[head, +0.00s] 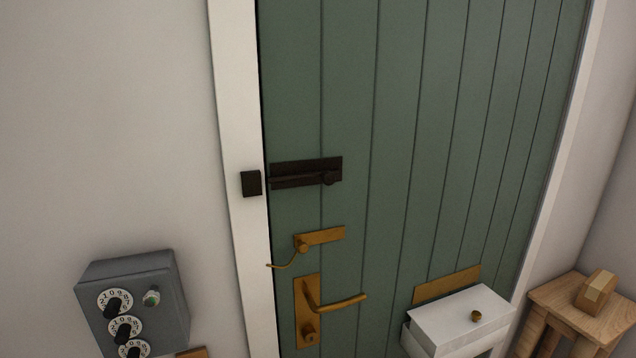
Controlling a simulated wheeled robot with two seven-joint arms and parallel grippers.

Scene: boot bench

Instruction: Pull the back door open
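The back door (415,130) is green, boarded and looks closed, with a thin dark line along its left edge. A black bolt (300,174) is on it; its bar seems to end just short of the black keeper (251,183) on the white frame. Neither of my grippers is in view.
A grey box (160,290) with numbered dials and a small green-tinted knob is on the left wall. A white box (455,323) with a brass knob stands against the door under a brass plate (447,285). A wooden stool (560,300) bearing a wooden block (595,292) is at right.

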